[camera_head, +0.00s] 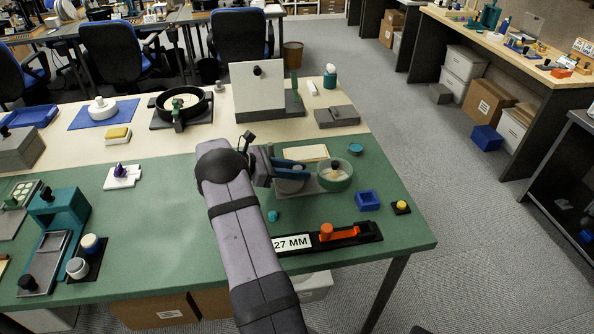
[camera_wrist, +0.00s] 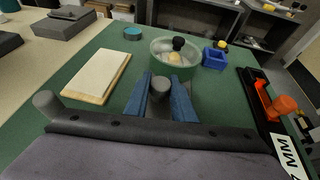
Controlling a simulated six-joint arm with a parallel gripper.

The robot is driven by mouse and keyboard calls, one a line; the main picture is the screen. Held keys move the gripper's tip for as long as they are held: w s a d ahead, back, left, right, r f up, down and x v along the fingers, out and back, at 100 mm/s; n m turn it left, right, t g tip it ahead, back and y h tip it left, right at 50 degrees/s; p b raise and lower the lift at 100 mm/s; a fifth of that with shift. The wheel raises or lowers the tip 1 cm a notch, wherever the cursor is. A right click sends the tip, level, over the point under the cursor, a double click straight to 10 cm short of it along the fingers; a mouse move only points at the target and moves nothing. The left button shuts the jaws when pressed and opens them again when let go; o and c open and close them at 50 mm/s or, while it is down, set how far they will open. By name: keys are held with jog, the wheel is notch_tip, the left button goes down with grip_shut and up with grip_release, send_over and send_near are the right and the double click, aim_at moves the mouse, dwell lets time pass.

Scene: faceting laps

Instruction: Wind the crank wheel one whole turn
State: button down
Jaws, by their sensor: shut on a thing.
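My gripper (camera_head: 298,170) has blue fingers. In the wrist view, the gripper (camera_wrist: 160,88) is shut on a dark grey upright knob (camera_wrist: 160,83), which stands between the two fingers. In the head view, a grey disc that looks like the crank wheel (camera_head: 291,186) shows partly under the fingers, on a grey base plate (camera_head: 316,190). The fingers and wrist hide most of this wheel in both views. A pale green round pan (camera_head: 335,176) stands on the right of the same plate. In the wrist view, the pan (camera_wrist: 158,56) holds a pale disc and a black knob (camera_wrist: 179,43).
A cream slab (camera_head: 305,153) lies behind the gripper. A blue box (camera_head: 367,201) and a yellow button (camera_head: 401,206) stand to the right. A black rail with an orange lever (camera_head: 340,234) lies in front. A small teal piece (camera_head: 272,215) lies beside my arm.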

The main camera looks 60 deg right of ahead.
jog(key=shift+s+m+g+y+b, duration=0.25)
jog(key=shift+m+g+y+b, duration=0.6)
jog(key=shift+m+g+y, duration=0.45)
jog(key=shift+s+a+r+m, duration=0.1)
jog(key=shift+m, duration=0.3)
jog(key=shift+a+y, duration=0.1)
jog(key=shift+y, duration=0.2)
jog(key=c, duration=1.6)
grip_release()
jog(key=shift+o, duration=0.2)
notch_tip(320, 180, up, 10)
jog(key=shift+b, duration=0.45)
